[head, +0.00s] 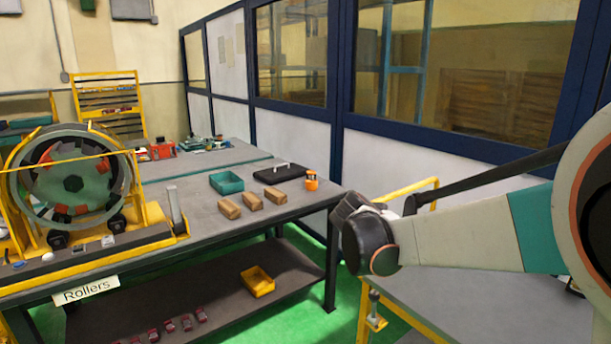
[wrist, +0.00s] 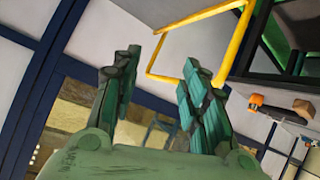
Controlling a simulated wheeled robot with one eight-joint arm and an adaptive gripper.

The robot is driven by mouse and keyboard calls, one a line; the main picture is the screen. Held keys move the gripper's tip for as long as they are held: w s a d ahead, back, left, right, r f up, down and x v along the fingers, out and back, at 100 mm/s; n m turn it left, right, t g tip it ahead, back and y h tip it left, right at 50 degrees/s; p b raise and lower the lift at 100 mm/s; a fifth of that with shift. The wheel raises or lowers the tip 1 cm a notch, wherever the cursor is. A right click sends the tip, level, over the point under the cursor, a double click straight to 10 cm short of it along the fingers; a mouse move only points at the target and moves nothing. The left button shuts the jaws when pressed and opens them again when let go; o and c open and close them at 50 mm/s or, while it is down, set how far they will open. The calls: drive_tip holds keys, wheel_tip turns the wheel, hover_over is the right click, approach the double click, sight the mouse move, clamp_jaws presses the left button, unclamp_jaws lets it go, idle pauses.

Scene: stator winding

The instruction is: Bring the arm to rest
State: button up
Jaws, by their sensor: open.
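My gripper shows in the wrist view (wrist: 155,88) with its two dark green fingers spread apart. It is open, and nothing is between the fingers. In the head view my arm reaches in from the right edge, and its dark end joint is to the right of the workbench (head: 215,220). The gripper itself cannot be made out in the head view. The stator (head: 75,180), a large ring with coloured parts inside, stands in a yellow frame on rollers at the left, well away from my arm.
Wooden blocks (head: 252,199), a teal bin (head: 227,183), a black case (head: 280,172) and an orange item (head: 311,181) sit on the bench. A yellow bin (head: 257,281) is on the lower shelf. A yellow rail (wrist: 195,20) is beyond my fingers. A grey-topped table (head: 470,300) is below my arm.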

drive_tip(key=s+d+r+n+g+y, duration=0.15)
drive_tip(key=s+y, duration=0.25)
drive_tip(key=s, duration=1.4)
drive_tip(key=s+a+f+n+y, duration=0.1)
drive_tip(key=s+a+f, duration=0.1)
drive_tip(key=s, duration=0.6)
drive_tip(key=s+a+f+n+y, duration=0.2)
drive_tip(key=s+f, duration=0.1)
drive_tip(key=s, duration=0.6)
drive_tip(key=shift+f+y, duration=0.2)
drive_tip(key=shift+y, duration=0.1)
drive_tip(key=shift+n, duration=0.25)
